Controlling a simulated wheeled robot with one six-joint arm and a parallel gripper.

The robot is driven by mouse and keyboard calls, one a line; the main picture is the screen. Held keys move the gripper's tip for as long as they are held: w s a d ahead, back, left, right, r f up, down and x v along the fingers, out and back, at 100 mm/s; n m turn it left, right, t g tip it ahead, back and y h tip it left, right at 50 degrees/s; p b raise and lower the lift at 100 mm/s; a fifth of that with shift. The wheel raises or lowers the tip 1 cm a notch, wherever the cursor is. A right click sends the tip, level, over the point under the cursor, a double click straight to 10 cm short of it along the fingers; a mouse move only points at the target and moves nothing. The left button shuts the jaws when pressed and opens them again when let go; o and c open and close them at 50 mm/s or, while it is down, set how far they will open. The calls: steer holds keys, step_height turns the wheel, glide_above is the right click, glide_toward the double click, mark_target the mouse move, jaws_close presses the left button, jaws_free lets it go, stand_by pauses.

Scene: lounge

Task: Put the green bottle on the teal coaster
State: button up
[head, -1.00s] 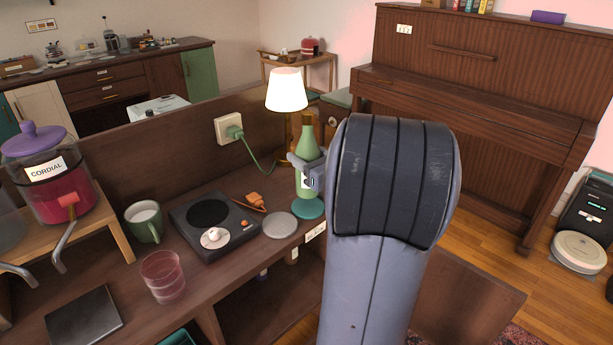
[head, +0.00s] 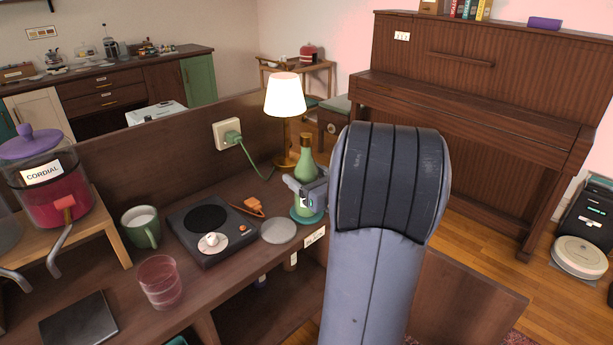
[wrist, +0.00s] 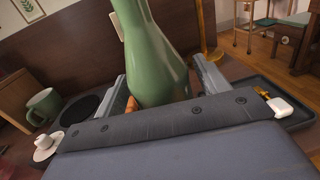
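The green bottle (head: 305,168) is upright at the right part of the wooden counter, with a gold-brown cap. My gripper (head: 308,192) is shut around its body from the near right side. In the wrist view the bottle (wrist: 158,60) stands between the two fingers of my gripper (wrist: 165,85). The teal coaster (head: 309,219) is directly below the bottle, near the counter's front edge. The bottle's base appears at the coaster; the gripper partly hides it, and I cannot tell whether they touch.
A grey round coaster (head: 279,231) lies just left of the teal one. A lit lamp (head: 285,97) stands behind the bottle.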

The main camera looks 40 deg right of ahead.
steer(key=shift+o, duration=0.3)
steer(key=shift+r, duration=0.1)
steer(key=shift+s+r, duration=0.1)
steer(key=shift+s, duration=0.05)
steer(key=s, duration=1.1)
steer(key=shift+s+a, duration=0.2)
steer(key=shift+s, duration=0.15)
